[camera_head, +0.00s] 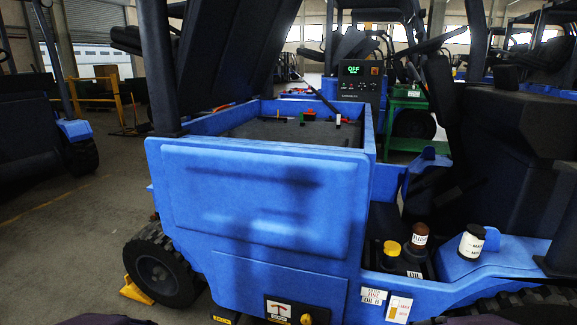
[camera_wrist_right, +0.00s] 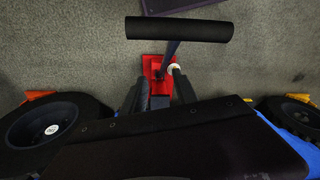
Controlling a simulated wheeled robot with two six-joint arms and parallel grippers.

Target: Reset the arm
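In the head view, dark patches at the bottom edge (camera_head: 105,320), perhaps parts of my arms, show no fingertips. My left gripper is not visible. In the right wrist view, two dark bars stand on either side of a red base on the floor (camera_wrist_right: 157,70). I cannot tell whether they are my right gripper's fingers or parts of the red device. A black T-shaped handle (camera_wrist_right: 178,29) rises from the red base on a thin post. No object is clearly held. A wide dark panel (camera_wrist_right: 170,140) covers the lower part of this view.
A blue truck (camera_head: 260,195) with an open compartment stands directly ahead. A display (camera_head: 361,81) reads OFF. Yellow-capped (camera_head: 391,249), brown-capped (camera_head: 419,235) and white-labelled (camera_head: 471,241) bottles sit at right. Wheels flank the wrist view (camera_wrist_right: 50,130). Floor (camera_head: 65,215) is open at left.

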